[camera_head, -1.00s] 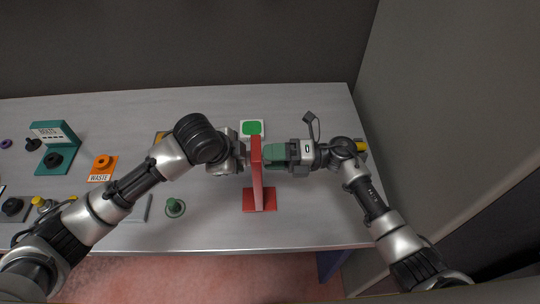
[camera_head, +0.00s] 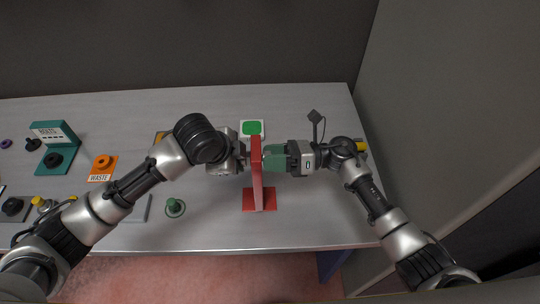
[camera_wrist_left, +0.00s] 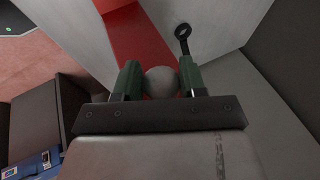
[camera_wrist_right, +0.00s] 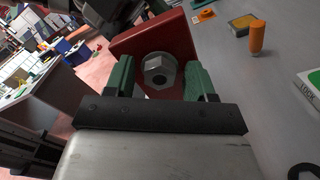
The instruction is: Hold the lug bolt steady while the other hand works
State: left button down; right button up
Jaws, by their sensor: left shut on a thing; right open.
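A red upright stand (camera_head: 257,178) with a flat red base stands on the table between my two grippers. My left gripper (camera_wrist_left: 160,70) is shut on the lug bolt's rounded grey head (camera_wrist_left: 161,83), which sits between its green fingers against the red plate. In the head view my left wrist hides most of that grip. My right gripper (camera_head: 274,158) is open on the stand's right side. In the right wrist view, a grey hex nut (camera_wrist_right: 158,71) shows on the plate's face between the spread green fingers, with a gap on both sides.
A white block with a green top (camera_head: 252,128) stands behind the stand. An orange cylinder (camera_wrist_right: 257,38) and a black ring-ended tool (camera_wrist_left: 183,34) are nearby. The table's front right is clear.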

jog(key=c, duration=0.6)
jog(key=m, duration=1.3)
jog(key=shift+m, duration=0.4)
jog(key=shift+c, duration=0.2)
jog(key=o, duration=0.7)
